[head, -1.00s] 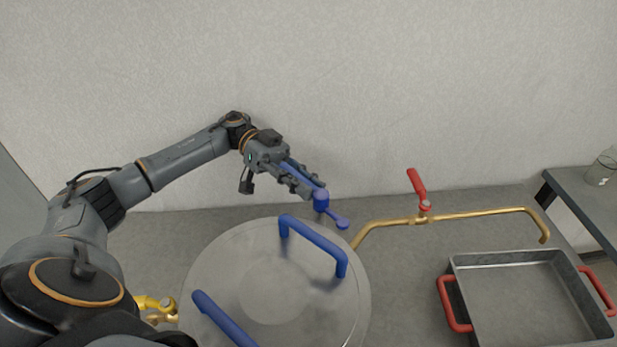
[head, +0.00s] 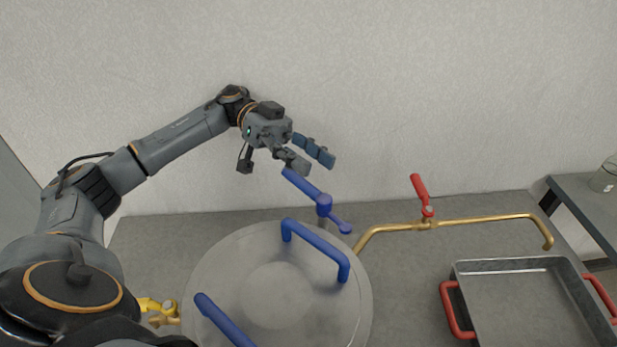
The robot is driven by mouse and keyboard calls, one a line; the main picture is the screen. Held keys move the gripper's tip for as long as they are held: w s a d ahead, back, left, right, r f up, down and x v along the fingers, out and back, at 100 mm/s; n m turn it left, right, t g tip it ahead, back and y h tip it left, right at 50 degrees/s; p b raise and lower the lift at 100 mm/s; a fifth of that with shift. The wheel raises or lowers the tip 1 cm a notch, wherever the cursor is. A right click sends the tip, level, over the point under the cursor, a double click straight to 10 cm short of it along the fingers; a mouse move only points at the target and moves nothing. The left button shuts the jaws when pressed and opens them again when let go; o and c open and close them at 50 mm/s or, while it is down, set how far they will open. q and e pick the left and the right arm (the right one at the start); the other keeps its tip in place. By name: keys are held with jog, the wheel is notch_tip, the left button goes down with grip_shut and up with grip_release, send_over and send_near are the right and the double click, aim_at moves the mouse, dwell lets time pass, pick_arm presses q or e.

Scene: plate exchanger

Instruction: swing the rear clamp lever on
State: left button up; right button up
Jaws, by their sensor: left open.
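The rear clamp lever (head: 306,188) is a blue bar on a short post behind the round metal plate (head: 225,265). It slants from upper left down to a flat pad at lower right, near the plate's back right edge. My left gripper (head: 304,158) is open just above the lever's upper left end, with its fingers apart and nothing between them. A small gap shows between the fingers and the bar. My right gripper is not in view.
Two blue handles (head: 318,248) stand up from the plate. A brass pipe with a red valve handle (head: 420,190) runs to the right. A grey tray (head: 510,262) with red handles sits at the right. A yellow fitting (head: 155,306) is at the left.

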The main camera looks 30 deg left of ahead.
aim_at(308, 185)
pick_arm(q)
jog(key=shift+r, duration=1.55)
